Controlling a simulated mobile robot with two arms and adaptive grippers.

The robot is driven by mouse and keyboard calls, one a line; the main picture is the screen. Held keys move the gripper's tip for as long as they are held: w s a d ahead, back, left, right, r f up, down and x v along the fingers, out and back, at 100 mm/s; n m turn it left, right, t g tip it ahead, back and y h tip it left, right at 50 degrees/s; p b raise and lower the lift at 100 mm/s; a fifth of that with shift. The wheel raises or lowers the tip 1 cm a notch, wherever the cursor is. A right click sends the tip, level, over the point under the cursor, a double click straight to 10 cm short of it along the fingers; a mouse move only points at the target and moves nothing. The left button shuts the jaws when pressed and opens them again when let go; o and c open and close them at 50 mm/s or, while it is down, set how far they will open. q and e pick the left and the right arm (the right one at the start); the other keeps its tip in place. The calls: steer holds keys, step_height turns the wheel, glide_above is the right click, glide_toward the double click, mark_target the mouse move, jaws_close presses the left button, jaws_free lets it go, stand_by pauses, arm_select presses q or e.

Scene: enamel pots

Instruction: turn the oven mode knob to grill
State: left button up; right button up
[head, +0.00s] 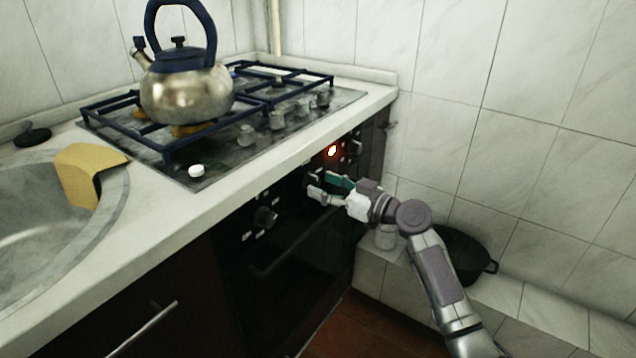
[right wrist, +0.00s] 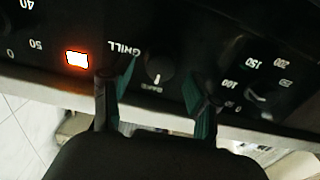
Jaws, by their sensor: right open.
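The oven's black front panel (head: 290,195) runs below the counter edge. The mode knob (right wrist: 159,66) is black and round with a pale pointer mark. In the right wrist view the mark points down, towards a small blurred label. The word GRILL (right wrist: 124,48) stands to the knob's left in that view. My right gripper (head: 322,186) is open at the panel. In the right wrist view (right wrist: 153,84) its fingers stand on either side of the knob, with gaps visible. In the head view the knob (head: 314,175) is partly hidden behind the fingers. My left gripper is out of view.
An orange light (head: 332,151) glows on the panel, with another knob (head: 265,216) to the left. The counter edge (head: 262,184) overhangs just above. A kettle (head: 187,95) stands on the hob. A black pan (head: 463,254) sits on the low tiled ledge at right.

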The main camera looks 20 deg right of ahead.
steer(key=shift+x, duration=1.1)
steer(key=c, duration=1.1)
